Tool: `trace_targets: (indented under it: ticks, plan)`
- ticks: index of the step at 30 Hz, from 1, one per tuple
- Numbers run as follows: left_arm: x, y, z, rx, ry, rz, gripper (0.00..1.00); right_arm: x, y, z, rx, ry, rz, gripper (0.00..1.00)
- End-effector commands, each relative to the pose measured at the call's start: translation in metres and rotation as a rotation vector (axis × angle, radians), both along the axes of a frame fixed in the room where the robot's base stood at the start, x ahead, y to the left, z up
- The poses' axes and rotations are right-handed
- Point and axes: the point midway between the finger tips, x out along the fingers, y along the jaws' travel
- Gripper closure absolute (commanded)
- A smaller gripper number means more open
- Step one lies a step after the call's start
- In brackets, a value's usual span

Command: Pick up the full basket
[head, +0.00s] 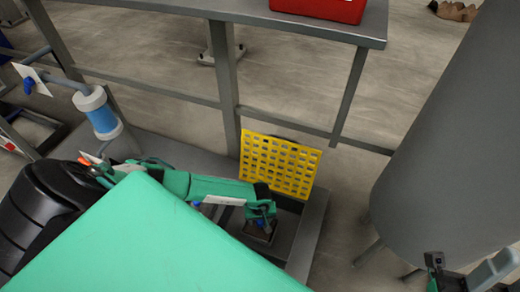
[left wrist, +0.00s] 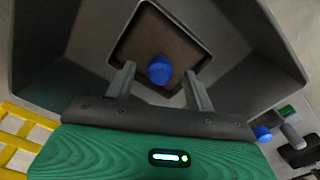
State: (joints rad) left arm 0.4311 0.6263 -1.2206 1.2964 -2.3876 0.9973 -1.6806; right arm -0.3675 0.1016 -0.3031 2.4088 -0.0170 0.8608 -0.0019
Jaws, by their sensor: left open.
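A yellow perforated panel (head: 280,165) stands tilted at the rim of a grey bin (head: 312,225); I cannot tell whether it is a basket or part of one. It also shows at the lower left of the left wrist view (left wrist: 22,135). My left gripper (head: 262,228) is over the bin, just in front of the panel. In the left wrist view its fingers (left wrist: 157,85) are apart, with a blue knob (left wrist: 160,69) seen between them over a square brown recess (left wrist: 150,40). No grip shows. My right gripper (head: 465,275) is partly cut off at the lower right. No full basket is clearly visible.
A large grey cylinder (head: 450,150) stands at the right. A grey table (head: 240,12) with a red box (head: 320,8) is at the back, its legs and rails behind the panel. A blue and white pipe fitting (head: 100,112) is at the left. Floor is open behind.

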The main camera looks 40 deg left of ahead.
Motion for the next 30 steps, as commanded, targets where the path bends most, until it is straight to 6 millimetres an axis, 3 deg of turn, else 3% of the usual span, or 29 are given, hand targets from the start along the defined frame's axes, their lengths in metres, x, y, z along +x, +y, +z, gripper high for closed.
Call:
trace_targets:
  ticks: [2, 7, 17, 25, 30]
  plan:
    - [-0.001, -0.001, -0.012, -0.001, 0.002, 0.001, 0.46, -0.009, -0.003, 0.001, 0.013, -0.068, -0.006, 0.64]
    - [0.000, 0.000, -0.038, -0.001, 0.000, 0.002, 0.46, -0.008, -0.003, 0.004, 0.016, -0.102, -0.005, 0.64]
    - [0.000, 0.001, -0.042, -0.001, 0.001, 0.000, 0.46, -0.008, -0.003, 0.008, 0.017, -0.108, -0.005, 0.64]
    - [0.001, 0.001, -0.042, -0.001, -0.001, 0.000, 0.97, -0.008, -0.003, 0.008, 0.017, -0.106, -0.004, 0.64]
    - [0.001, 0.001, -0.042, -0.001, -0.001, 0.000, 1.00, -0.008, -0.003, 0.008, 0.017, -0.106, -0.004, 0.64]
